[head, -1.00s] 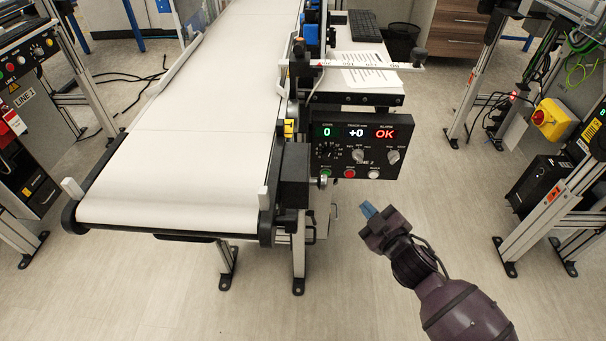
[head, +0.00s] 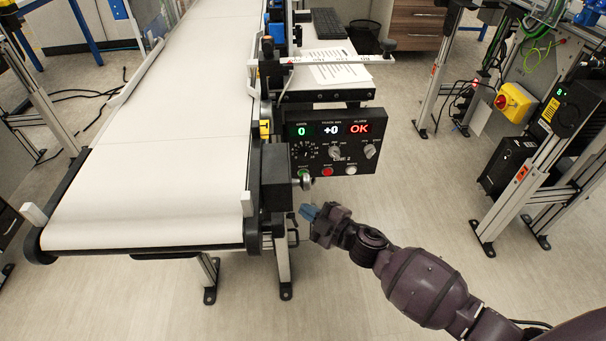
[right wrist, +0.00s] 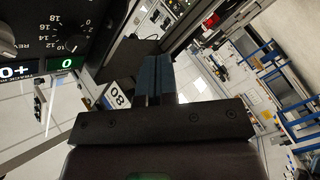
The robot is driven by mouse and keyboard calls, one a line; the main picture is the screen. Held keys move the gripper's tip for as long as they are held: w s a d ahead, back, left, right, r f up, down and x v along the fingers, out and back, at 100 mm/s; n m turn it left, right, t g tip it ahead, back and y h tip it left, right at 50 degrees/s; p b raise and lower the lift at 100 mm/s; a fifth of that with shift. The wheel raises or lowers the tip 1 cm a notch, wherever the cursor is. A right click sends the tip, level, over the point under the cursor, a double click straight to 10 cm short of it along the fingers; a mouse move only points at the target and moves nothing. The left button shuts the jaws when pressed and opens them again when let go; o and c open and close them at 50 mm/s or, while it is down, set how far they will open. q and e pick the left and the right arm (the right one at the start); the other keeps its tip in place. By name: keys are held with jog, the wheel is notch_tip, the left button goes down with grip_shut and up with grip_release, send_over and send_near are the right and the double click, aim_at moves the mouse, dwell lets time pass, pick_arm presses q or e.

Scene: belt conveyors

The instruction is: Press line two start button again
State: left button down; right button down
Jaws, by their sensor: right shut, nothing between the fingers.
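The LINE 2 control panel (head: 357,152) hangs beside the right edge of the middle belt. Its displays read 0, +0 and a red OK. The panel (right wrist: 58,42) shows there upside down at the upper left, and the green button is not visible. My left gripper is not in view.
A red button (head: 327,172) and a white button (head: 351,170) sit in the same row. The belt (head: 150,205) is empty. A yellow box with a red knob (head: 514,102) is on the frame at right. Open floor lies below the panel.

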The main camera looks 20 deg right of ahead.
pick_arm(q)
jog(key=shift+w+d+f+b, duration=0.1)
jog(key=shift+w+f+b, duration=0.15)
jog(key=shift+b, duration=0.65)
pick_arm(e)
jog(key=w+d, duration=0.2)
jog(key=w, duration=0.6)
jog(key=shift+w+d, duration=0.15)
jog(key=shift+d, duration=0.05)
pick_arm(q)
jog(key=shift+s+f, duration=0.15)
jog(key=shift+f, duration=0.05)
pick_arm(e)
jog(key=shift+w, duration=0.1)
dwell(0.9)
jog(key=shift+w+d, duration=0.1)
jog(key=shift+w, duration=0.2)
